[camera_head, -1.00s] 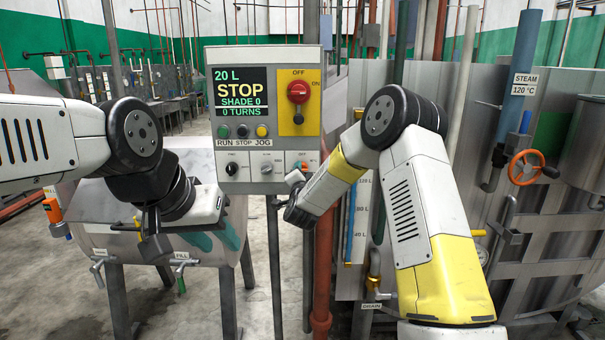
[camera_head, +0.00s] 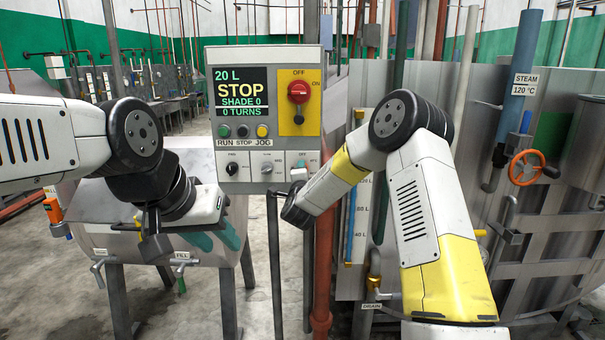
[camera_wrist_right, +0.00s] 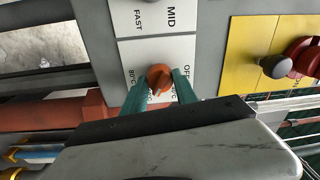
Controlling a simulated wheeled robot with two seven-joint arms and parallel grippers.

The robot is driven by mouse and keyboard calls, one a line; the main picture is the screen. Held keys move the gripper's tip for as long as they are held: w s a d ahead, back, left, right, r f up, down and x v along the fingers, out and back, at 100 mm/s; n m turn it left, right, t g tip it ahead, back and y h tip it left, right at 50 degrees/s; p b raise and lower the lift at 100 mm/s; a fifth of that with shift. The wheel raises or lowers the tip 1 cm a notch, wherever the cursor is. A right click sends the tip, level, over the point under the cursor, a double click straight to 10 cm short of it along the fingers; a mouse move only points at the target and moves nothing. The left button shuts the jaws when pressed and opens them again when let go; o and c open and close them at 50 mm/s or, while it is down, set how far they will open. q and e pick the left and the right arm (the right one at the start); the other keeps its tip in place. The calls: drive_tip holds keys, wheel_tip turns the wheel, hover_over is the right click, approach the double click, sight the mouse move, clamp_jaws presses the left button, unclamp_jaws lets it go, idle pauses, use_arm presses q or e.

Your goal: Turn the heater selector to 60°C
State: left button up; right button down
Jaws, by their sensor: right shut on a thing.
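The heater selector is an orange knob (camera_wrist_right: 160,76) on a white plate marked OFF and 80°C, seen in the right wrist view. Other temperature marks on the plate are partly covered by my fingers, and I cannot read where the knob points. My right gripper (camera_wrist_right: 160,88) has its green fingers on both sides of the knob and is shut on it. In the head view, my right wrist hides the knob at the lower right of the control panel (camera_head: 221,164). My left gripper (camera_head: 152,238) hangs left of the panel, apart from it; its jaw opening is unclear.
A red switch knob (camera_head: 299,92) on a yellow plate sits above the selector. Two other selectors, a left one (camera_head: 232,168) and a middle one (camera_head: 267,168), are beside it. A brown vertical pipe (camera_head: 322,270) runs below the panel. An orange valve wheel (camera_head: 526,167) is far right.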

drive_tip(key=shift+f, duration=0.1)
drive_tip(key=c, duration=1)
unclamp_jaws()
drive_tip(key=shift+o, duration=0.2)
drive_tip(key=shift+s, duration=0.1)
drive_tip(key=s, duration=0.7)
drive_tip(key=shift+s+f, duration=0.15)
drive_tip(key=shift+s, duration=0.15)
drive_tip(key=shift+a, duration=0.1)
